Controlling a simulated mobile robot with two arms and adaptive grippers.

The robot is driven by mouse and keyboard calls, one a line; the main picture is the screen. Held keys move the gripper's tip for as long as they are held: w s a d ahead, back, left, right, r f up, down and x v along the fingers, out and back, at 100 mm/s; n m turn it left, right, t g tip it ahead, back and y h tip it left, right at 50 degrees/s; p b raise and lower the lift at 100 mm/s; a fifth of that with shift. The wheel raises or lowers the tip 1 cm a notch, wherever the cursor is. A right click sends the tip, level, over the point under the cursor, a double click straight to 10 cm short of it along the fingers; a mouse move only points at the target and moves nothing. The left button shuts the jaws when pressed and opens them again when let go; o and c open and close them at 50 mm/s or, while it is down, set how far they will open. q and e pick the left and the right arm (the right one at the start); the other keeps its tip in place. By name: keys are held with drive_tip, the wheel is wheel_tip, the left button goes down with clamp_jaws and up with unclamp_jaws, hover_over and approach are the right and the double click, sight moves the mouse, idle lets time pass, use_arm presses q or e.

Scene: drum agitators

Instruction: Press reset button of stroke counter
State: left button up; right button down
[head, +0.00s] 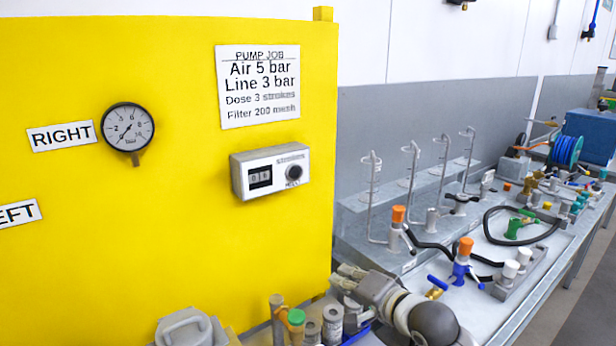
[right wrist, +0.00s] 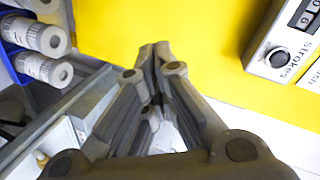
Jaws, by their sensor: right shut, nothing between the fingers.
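The stroke counter (head: 240,181) is a light grey box on the yellow panel, below the pump job sign. It has a small dark number window and the word "strokes". Its round dark reset button (head: 294,173) is at the right of its face. In the right wrist view the counter (right wrist: 262,42) is at the upper right, with the button (right wrist: 279,58) in plain sight. My right gripper (head: 342,277) is shut and empty, below and right of the counter, apart from it. Its closed fingertips (right wrist: 155,50) are left of the counter in the wrist view. My left gripper is not in view.
A pressure gauge (head: 128,127) is on the yellow panel (head: 180,230), left of the counter. Grey cylinders (head: 332,322) and a green-capped part (head: 297,317) stand below the panel. The bench at right holds wire stands, hoses and valves. The panel around the counter is clear.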

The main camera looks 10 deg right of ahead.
wheel_tip(320, 180, up, 17)
drive_tip(key=w+d+m+t+y, duration=0.1)
drive_tip(key=w+m+t+y, duration=0.1)
drive_tip(key=m, duration=0.2)
drive_tip(key=shift+w+f+t+y, duration=0.15)
drive_tip(key=shift+w+t+y, duration=0.15)
drive_tip(key=shift+w+t, duration=0.1)
drive_tip(key=shift+d, duration=0.1)
drive_tip(key=p, duration=0.6)
approach(299, 171)
drive_tip(key=x, duration=0.5)
drive_tip(key=shift+w+d, duration=0.2)
drive_tip(key=shift+w, duration=0.1)
drive_tip(key=shift+w+a+f, duration=0.15)
drive_tip(key=shift+w+a, duration=0.05)
drive_tip(key=shift+w, duration=0.2)
drive_tip(key=shift+w+a+f, duration=0.1)
drive_tip(key=shift+w+a, duration=0.1)
drive_tip(key=shift+w, duration=0.25)
